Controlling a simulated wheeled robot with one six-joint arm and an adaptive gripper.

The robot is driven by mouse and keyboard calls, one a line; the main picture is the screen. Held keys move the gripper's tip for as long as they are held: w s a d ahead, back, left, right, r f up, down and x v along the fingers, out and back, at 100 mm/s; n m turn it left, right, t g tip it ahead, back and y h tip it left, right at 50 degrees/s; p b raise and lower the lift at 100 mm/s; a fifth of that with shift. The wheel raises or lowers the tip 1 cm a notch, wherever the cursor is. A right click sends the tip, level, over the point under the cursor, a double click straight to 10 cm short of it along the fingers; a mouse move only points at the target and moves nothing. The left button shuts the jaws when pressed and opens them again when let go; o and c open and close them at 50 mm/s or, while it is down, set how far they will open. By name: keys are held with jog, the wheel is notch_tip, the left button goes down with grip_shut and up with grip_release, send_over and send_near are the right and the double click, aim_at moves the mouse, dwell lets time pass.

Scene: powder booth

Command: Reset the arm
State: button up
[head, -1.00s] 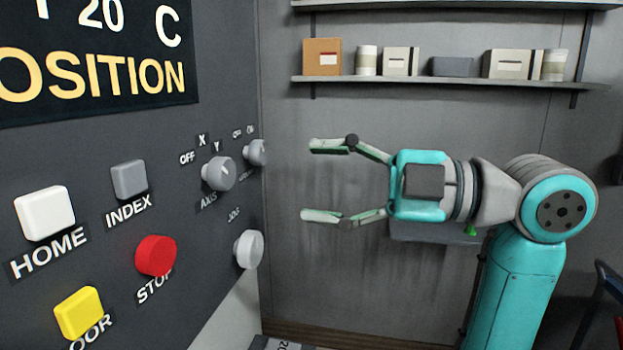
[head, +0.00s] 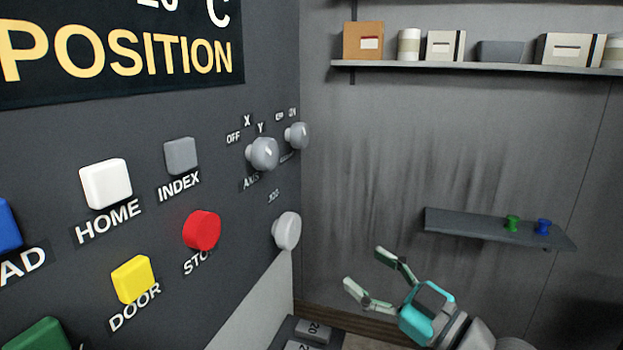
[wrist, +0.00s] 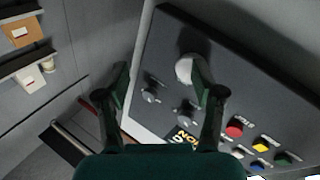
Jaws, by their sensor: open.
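My gripper (head: 366,269) is at the lower middle of the head view, open and empty, with its fingers spread toward the upper left. It hangs low, to the right of the control panel (head: 225,95) and apart from it. The panel carries a white HOME button (head: 106,184), a grey INDEX button (head: 181,155), a red STOP button (head: 202,230), a yellow DOOR button (head: 133,279), an AXIS knob (head: 263,154) and a JOG knob (head: 286,231).
A high shelf (head: 460,66) on the back wall holds boxes and cans. A lower grey shelf (head: 470,227) carries a green peg (head: 512,223) and a blue peg (head: 543,226). Labelled blocks (head: 312,331) lie below the panel. The wall area above my gripper is clear.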

jog(key=s+d+f+m+t+h, duration=0.1)
jog(key=s+d+f+m+h, duration=0.2)
jog(key=f, duration=0.6)
jog(key=s+d+f+m+h, duration=0.1)
jog(key=s+f+m+h, duration=0.4)
jog(key=f, duration=0.4)
jog(key=s+d+f+m+t+h, duration=0.15)
jog(key=s+f+m, duration=0.3)
jog(key=f, duration=0.45)
jog(key=s+d+f+g+h, duration=0.1)
jog(key=s+f+h, duration=0.1)
jog(key=s, duration=1.3)
jog(key=s+d+f+g+h, duration=0.1)
jog(key=s+d+f+h, duration=0.1)
jog(key=s, duration=1.3)
jog(key=shift+s+d+f, duration=0.15)
jog(key=shift+f, duration=0.05)
